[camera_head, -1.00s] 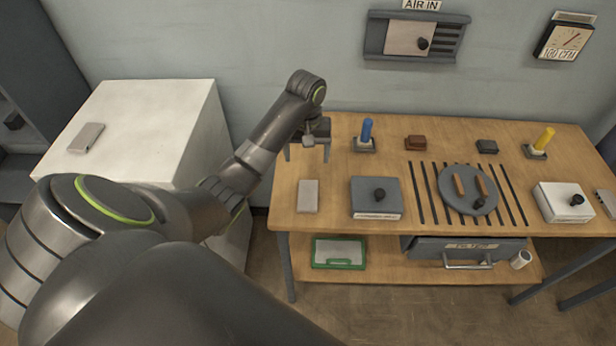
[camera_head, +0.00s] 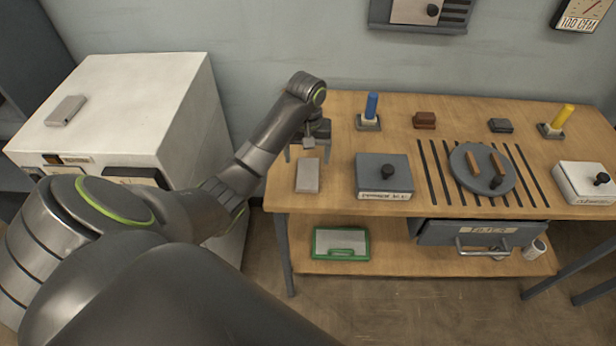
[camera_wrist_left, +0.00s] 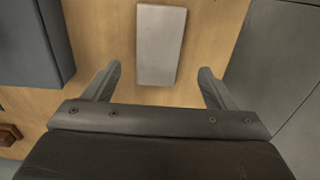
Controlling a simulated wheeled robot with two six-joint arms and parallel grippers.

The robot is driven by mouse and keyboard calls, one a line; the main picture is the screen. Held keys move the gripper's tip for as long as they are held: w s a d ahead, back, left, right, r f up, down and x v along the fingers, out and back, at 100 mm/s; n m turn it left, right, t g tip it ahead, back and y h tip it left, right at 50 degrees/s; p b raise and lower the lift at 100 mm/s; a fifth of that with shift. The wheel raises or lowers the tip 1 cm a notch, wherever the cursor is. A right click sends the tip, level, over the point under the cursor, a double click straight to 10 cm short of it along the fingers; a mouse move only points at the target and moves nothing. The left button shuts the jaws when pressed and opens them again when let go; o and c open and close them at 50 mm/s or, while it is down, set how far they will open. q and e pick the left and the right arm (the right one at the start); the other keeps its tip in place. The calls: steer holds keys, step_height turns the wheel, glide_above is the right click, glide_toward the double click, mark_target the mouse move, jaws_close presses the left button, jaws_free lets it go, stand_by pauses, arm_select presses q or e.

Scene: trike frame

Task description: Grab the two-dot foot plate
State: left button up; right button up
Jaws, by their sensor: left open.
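A plain pale grey plate (camera_head: 307,175) lies flat near the front left corner of the workbench. It also shows in the left wrist view (camera_wrist_left: 160,45). No dots can be made out on it. A similar grey plate (camera_head: 65,111) lies on the white cabinet, also with no dots that I can read. My left gripper (camera_head: 308,154) is open and empty above the bench, just behind the near plate in the head view. In the left wrist view the plate lies ahead, between the lines of the two fingers (camera_wrist_left: 158,80). My right gripper is not in view.
A dark grey box with a knob (camera_head: 384,178) stands right of the plate. A blue peg (camera_head: 371,106) and a brown block (camera_head: 425,120) stand behind. The white cabinet (camera_head: 120,80) is left of the bench (camera_head: 340,205). A green-rimmed tray (camera_head: 341,243) lies on the lower shelf.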

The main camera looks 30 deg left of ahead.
mark_target(308, 173)
arm_select(q)
steer(key=f, duration=0.5)
steer(key=shift+s+d, duration=0.15)
steer(key=shift+d, duration=0.1)
steer(key=shift+c, duration=0.2)
steer(key=c, duration=1.2)
